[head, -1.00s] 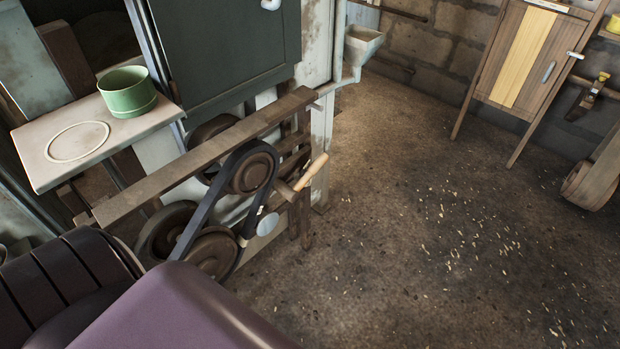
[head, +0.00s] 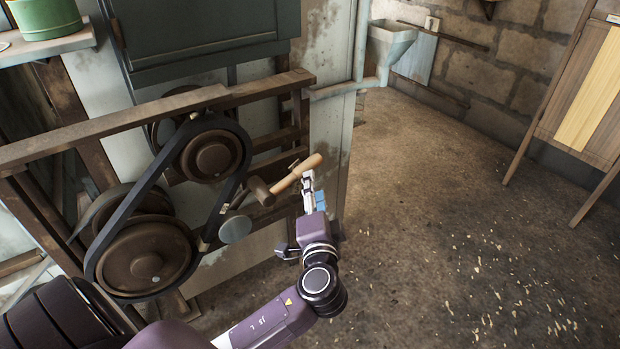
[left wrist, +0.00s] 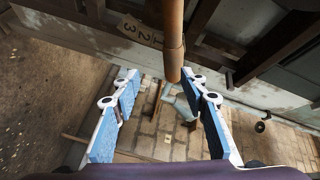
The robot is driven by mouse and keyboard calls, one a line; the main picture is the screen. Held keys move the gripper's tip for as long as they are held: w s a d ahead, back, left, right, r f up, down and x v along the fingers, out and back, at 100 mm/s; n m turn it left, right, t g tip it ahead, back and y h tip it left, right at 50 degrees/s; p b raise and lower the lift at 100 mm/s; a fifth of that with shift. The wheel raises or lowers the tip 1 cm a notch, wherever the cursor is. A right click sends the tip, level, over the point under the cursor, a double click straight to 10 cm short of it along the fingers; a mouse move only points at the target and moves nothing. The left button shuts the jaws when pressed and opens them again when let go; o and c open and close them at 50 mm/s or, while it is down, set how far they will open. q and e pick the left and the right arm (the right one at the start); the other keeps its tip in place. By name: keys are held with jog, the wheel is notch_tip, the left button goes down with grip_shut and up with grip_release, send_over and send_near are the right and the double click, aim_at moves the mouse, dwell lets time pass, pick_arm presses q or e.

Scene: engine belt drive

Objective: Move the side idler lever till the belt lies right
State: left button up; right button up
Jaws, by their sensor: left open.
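The black belt (head: 150,192) loops around an upper brown pulley (head: 213,156) and a larger lower pulley (head: 146,262). The side idler lever has a light wooden handle (head: 298,174) that points up and right. A pale round disc (head: 235,229) sits beside the belt's right run; I cannot tell if they touch. My left gripper (head: 309,182) is at the handle's outer end. My right gripper is not in view.
A green pot (head: 45,20) stands on a shelf at the upper left. A grey hopper (head: 390,42) hangs at the back. The floor (head: 440,220) on the right is open, with scattered chips.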

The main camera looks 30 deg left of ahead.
aim_at(310, 168)
pick_arm(q)
jog(key=shift+y, duration=0.3)
jog(key=w+a, duration=0.1)
jog(key=w+a+r, duration=0.1)
jog(key=w, duration=0.1)
jog(key=w+a, duration=0.1)
jog(key=a, duration=0.1)
jog(key=shift+w+a+r+b, duration=0.1)
jog(key=shift+w+r+b, duration=0.25)
jog(key=shift+b, duration=0.05)
jog(key=shift+w+a, duration=0.4)
jog(key=shift+w, duration=0.15)
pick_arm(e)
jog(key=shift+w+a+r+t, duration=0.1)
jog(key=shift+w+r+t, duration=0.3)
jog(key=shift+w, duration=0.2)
pick_arm(q)
grip_shut()
